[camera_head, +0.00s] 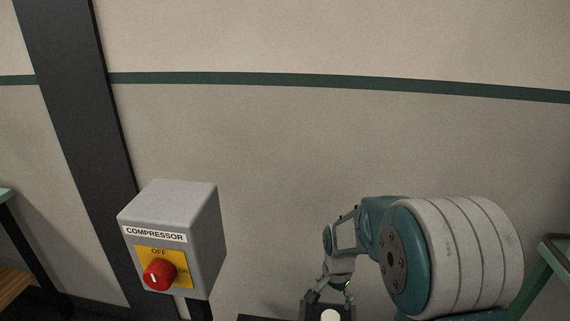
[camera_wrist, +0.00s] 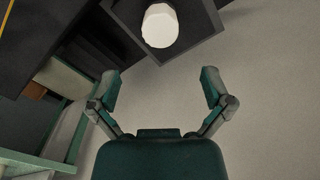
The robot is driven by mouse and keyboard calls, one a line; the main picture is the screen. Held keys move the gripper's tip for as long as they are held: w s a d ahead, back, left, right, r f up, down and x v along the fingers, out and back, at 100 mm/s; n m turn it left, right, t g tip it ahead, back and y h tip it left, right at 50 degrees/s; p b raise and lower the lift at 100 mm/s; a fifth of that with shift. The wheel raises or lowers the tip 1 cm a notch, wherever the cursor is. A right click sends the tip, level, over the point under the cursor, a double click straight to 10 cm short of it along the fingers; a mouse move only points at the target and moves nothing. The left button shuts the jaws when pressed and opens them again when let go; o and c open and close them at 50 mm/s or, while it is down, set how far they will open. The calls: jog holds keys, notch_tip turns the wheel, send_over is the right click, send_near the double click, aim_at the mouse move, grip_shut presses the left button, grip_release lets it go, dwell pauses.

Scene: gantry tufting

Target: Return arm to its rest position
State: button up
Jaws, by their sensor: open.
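My gripper (camera_wrist: 160,88) is open and empty in the wrist view, its two fingers spread wide apart. In the head view my gripper (camera_head: 337,288) is at the lower right, pointing down, with my arm bulging large beside it. Below it is a dark square piece (camera_head: 317,312) with a white round part (camera_head: 330,315). In the wrist view the white part (camera_wrist: 160,26) lies beyond the fingertips, apart from them, on the dark square piece (camera_wrist: 205,22).
A grey box (camera_head: 192,225) labelled COMPRESSOR stands left of my arm. Its red knob (camera_head: 159,275) sits on a yellow plate, its white mark roughly towards OFF. A dark post (camera_head: 75,120) and a wall (camera_head: 300,140) are behind. Green frames (camera_head: 550,265) stand at the right edge.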

jog(key=s+r+n+t, duration=0.35)
jog(key=s+r, duration=0.55)
jog(key=r, duration=0.6)
jog(key=s+r+n+t, duration=0.2)
jog(key=s+r+n, duration=0.3)
jog(key=s, duration=0.7)
jog(key=shift+s+d+r, duration=0.15)
jog(key=shift+s+r, duration=0.05)
jog(key=shift+s, duration=0.05)
jog(key=shift+n, duration=0.35)
